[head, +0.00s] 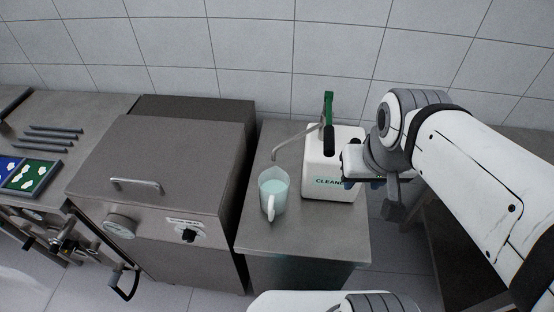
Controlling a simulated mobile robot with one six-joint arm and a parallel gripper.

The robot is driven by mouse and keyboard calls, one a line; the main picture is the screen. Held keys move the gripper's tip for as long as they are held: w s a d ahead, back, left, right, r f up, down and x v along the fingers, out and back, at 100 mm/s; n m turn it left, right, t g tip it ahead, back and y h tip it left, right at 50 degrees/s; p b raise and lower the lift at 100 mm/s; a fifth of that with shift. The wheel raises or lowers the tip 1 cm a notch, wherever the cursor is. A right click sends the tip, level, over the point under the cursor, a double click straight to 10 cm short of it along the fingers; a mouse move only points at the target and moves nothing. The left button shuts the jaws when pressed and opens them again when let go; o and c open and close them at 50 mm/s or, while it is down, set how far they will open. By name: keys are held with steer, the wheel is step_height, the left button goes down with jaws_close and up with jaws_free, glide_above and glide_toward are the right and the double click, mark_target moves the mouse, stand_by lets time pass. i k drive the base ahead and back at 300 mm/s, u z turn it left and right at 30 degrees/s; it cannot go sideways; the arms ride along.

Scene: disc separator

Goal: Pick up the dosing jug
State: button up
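The dosing jug (276,191) is a translucent pale cup with bluish-green contents and a white handle facing the front. It stands upright on the small steel table (300,236), left of the white cleaner canister (332,166). My gripper (365,182) is at the right side of the canister, seen from behind my arm, and apart from the jug. Its fingers are small and partly hidden, so its opening is unclear. I cannot tell whether it touches the canister.
The canister has a green pump top and a thin spout (296,142) reaching left above and behind the jug. A large steel machine (160,185) with a lid handle, gauge and knob stands left. The table's front part is clear. A tiled wall (300,50) closes the back.

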mark_target(274, 182)
steer(key=z, duration=0.05)
steer(key=k, duration=1.1)
steer(key=u, duration=0.4)
steer(key=i, duration=0.95)
steer(key=u, duration=0.05)
